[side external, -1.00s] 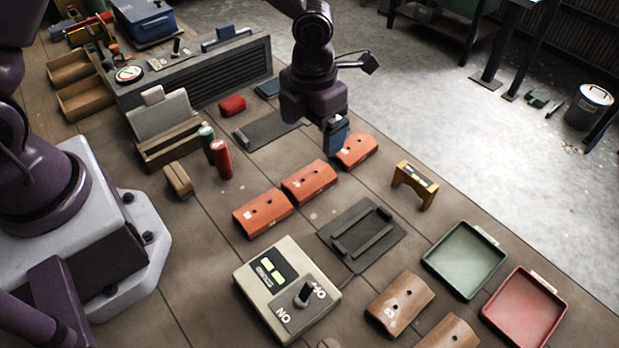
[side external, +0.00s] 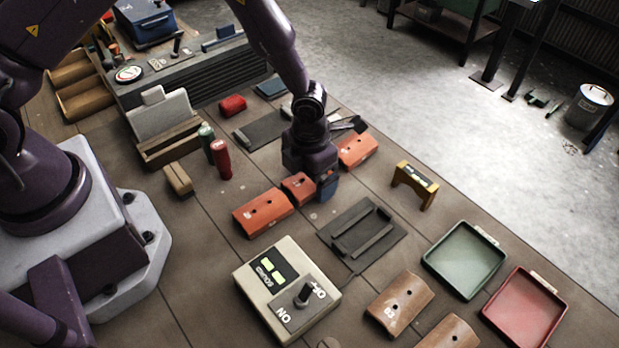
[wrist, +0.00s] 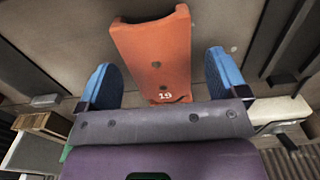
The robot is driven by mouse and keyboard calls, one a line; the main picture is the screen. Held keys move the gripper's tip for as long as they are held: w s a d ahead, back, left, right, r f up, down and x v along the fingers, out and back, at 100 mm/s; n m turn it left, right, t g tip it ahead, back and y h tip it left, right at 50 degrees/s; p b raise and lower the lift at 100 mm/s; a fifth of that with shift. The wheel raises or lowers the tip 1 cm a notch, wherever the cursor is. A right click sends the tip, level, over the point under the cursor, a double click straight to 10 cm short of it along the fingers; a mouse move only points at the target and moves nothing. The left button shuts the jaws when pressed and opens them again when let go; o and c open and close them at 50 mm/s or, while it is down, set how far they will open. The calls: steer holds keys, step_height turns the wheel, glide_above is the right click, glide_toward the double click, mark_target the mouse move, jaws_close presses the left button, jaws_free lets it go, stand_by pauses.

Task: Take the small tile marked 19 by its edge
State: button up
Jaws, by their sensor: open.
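The small orange tile marked 19 (wrist: 155,55) shows in the wrist view, a curved piece with two holes and a white 19 on its near end. It appears to be the middle of three orange tiles in the side view (side external: 296,186), partly hidden by my gripper. My gripper (wrist: 163,78) is open, its blue fingers apart on either side of the tile's near part, with gaps visible. In the side view, my gripper (side external: 323,186) is low at the tile's right part. Contact cannot be told.
Other orange tiles lie on each side, one nearer (side external: 263,213) and one farther (side external: 358,150). A dark grooved plate (side external: 362,236) lies to the right, and a switch box (side external: 287,290) stands in front. Green (side external: 464,260) and red (side external: 524,308) trays are at right.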

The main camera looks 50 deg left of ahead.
steer(key=shift+f, duration=0.35)
steer(key=c, duration=1)
steer(key=shift+c, duration=0.2)
steer(key=shift+r, duration=0.1)
